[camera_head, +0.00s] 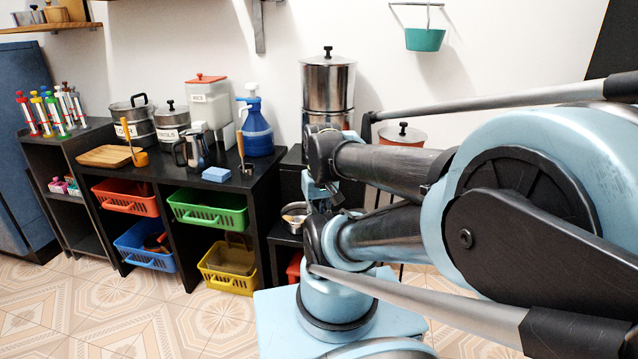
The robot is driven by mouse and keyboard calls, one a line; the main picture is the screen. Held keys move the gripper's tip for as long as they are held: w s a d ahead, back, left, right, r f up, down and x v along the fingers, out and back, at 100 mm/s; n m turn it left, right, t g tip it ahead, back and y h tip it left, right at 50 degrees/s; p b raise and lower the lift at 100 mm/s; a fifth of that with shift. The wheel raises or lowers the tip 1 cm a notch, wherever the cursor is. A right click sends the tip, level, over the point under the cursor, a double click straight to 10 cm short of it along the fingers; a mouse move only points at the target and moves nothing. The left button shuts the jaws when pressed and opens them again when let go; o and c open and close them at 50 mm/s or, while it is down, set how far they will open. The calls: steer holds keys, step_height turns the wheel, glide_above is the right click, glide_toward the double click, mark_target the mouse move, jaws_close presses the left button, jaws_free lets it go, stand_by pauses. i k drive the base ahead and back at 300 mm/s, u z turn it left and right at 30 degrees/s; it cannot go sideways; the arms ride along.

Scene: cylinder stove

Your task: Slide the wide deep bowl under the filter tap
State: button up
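A steel cylinder filter (328,85) with a black lid knob stands on a black stand right of the counter. Its lower part and any tap are hidden behind my arm. A metal bowl (294,213) shows partly on a lower black surface below the filter, just left of my arm; its right side is covered. It may be the wide deep bowl, but I cannot tell its depth. Small blue and black parts at the far end of my arm, probably my gripper (325,192), are just right of this bowl. The fingers cannot be made out, nor any contact.
The black counter (168,178) on the left holds pots, a blue pump bottle (256,128), a kettle (194,150) and a blue sponge (216,174). Coloured baskets sit below. Tiled floor (170,318) in front is clear. My arm blocks the right side.

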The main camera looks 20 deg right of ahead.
mark_target(297, 210)
steer(key=k, duration=1.1)
steer(key=u, duration=0.75)
steer(key=i, duration=1)
